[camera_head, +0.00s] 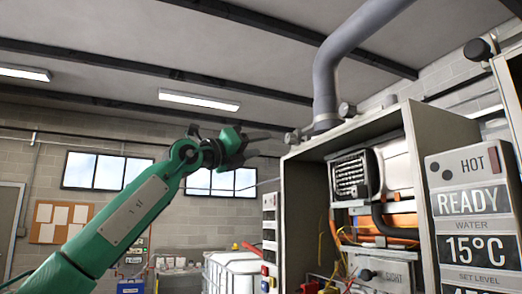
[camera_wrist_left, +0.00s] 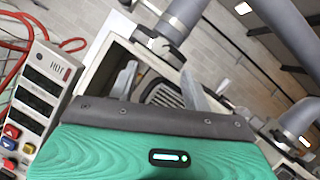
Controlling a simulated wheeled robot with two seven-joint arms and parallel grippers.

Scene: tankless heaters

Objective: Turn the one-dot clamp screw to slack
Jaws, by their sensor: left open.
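My left gripper (camera_head: 272,141) is open and empty, in the air left of the open heater's top. In the left wrist view its two grey fingers (camera_wrist_left: 160,88) stand apart over the heater's front. A grey flue pipe (camera_head: 326,85) rises from the heater's top, with a clamp collar (camera_head: 325,123) at its foot. One dark clamp knob (camera_head: 347,109) is right of the collar and another (camera_head: 292,137) is left of it. The clamp also shows in the left wrist view (camera_wrist_left: 160,45). I cannot make out dots on either knob. My right gripper is not in view.
The open heater cabinet (camera_head: 290,215) shows a black vent grille, pipes and wires inside. A display panel (camera_head: 470,215) reads HOT, READY and 15°C at the right. Another dark knob (camera_head: 478,50) is at the upper right. A white caged tank (camera_head: 232,272) stands behind.

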